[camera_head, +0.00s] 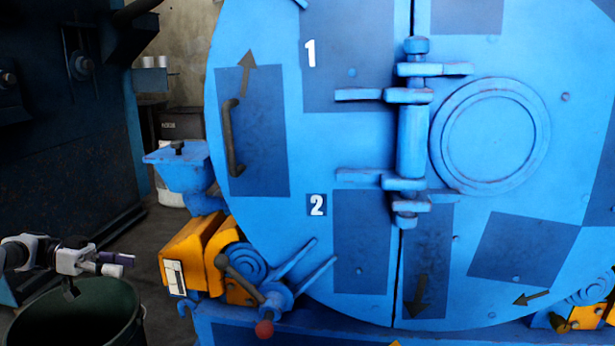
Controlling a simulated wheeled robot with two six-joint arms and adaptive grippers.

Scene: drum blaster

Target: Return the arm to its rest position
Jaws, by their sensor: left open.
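My left arm (40,252) comes in from the left edge at lower left. My left gripper (122,264) points right and is open, with nothing seen between its fingers. It shows above the dark green round bin (120,310), near the rim; its exact height over the bin is hard to tell. The bin's inside is dark and its contents cannot be made out. My right gripper is not in view.
The large blue drum door (330,260) with a dark handle (231,138) and a central hinge (410,140) fills the middle and right. An orange motor unit (193,252) and a red-knobbed lever (264,328) stand right of the bin. A dark machine (70,150) stands behind at left.

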